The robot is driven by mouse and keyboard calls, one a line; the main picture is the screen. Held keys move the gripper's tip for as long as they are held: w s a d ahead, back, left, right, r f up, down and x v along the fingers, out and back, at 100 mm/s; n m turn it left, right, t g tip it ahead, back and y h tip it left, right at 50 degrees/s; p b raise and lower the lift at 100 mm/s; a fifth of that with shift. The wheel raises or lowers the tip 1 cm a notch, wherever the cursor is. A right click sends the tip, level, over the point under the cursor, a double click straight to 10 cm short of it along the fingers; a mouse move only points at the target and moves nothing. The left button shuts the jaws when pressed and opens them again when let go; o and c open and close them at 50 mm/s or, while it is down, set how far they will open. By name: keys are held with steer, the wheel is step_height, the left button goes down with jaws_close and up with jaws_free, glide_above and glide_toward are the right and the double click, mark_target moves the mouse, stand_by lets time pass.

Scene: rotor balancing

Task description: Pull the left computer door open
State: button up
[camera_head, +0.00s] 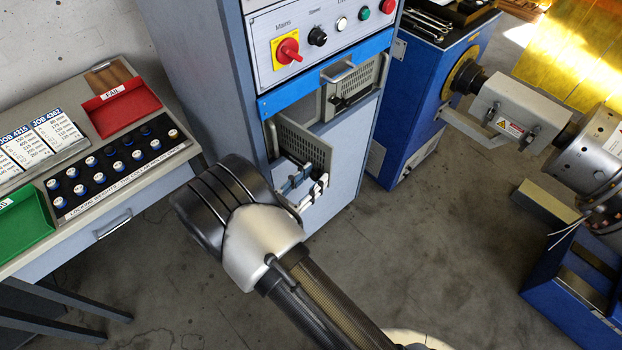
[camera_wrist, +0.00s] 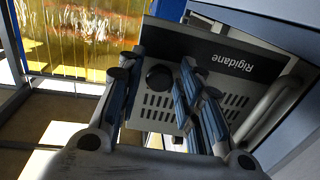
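The left computer door (camera_head: 302,146) is a grey perforated panel below the blue strip on the cabinet. It stands out at an angle from the cabinet, partly open. My gripper (camera_head: 300,186) is at its lower part, and my wrist hides some of this area. In the wrist view my gripper (camera_wrist: 160,72) has its fingers spread apart. A grey slotted panel marked "Rigidane" (camera_wrist: 232,62), with a black round knob (camera_wrist: 158,77), shows beyond and between them. I see nothing clamped; whether a finger touches the door cannot be told.
A second grille door (camera_head: 354,82) with a handle is at the right. Above is a control panel (camera_head: 322,36) with a red switch. A table with red tray (camera_head: 122,106) and green tray (camera_head: 22,222) stands left. A blue machine (camera_head: 425,95) stands right. A grey bar (camera_wrist: 272,108) runs beside my gripper.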

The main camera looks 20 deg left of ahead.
steer(key=shift+o, duration=0.8)
steer(key=v, duration=1.2)
